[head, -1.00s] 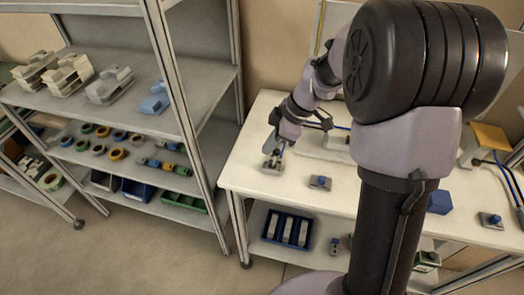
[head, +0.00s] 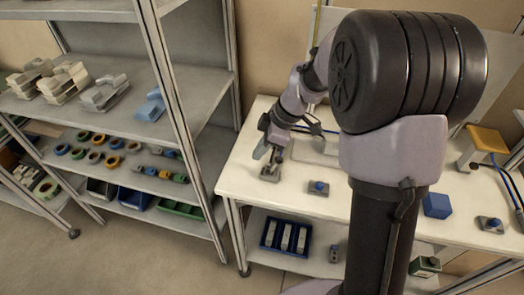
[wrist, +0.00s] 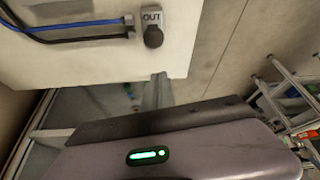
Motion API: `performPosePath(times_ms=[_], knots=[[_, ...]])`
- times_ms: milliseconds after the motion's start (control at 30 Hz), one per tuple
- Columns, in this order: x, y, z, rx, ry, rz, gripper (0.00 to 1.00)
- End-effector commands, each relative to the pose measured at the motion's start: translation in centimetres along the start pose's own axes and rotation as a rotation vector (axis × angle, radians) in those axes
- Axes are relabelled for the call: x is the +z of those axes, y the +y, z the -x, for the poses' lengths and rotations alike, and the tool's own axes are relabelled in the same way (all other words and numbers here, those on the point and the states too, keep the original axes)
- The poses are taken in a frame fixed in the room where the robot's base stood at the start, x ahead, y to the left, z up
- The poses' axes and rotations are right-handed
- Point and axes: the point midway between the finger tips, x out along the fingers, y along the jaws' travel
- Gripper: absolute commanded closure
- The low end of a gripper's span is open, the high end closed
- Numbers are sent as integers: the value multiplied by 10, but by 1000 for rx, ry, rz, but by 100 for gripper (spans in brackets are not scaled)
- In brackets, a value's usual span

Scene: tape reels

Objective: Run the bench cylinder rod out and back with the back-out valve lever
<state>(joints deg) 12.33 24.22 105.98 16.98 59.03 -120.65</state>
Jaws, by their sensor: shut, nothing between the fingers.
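The valve (head: 270,174) is a small grey block at the left front of the white bench. I cannot make out which way the lever is set. My gripper (head: 262,152) is shut and empty, pointing down right beside the valve; contact cannot be told. The wrist view shows its body, not clear fingertips. The cylinder and its rod are mostly hidden behind my arm.
A blue-button box (head: 318,188) sits right of the valve on the white bench (head: 240,172). A shelf rack (head: 187,85) stands close on the left. A blue tray (head: 270,232) is on the lower shelf.

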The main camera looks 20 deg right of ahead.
Motion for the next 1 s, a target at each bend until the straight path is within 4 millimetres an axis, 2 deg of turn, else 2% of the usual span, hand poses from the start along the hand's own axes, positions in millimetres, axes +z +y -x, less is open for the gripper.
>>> performPosePath(times_ms=[167,400,533,700,1000], knots=[[-37,2,5,2,0,1,100],[-12,-2,61,6,1,-8,100],[-1,-4,82,4,0,-6,100],[6,-5,94,4,0,-5,100],[7,-5,94,3,0,-4,100]])
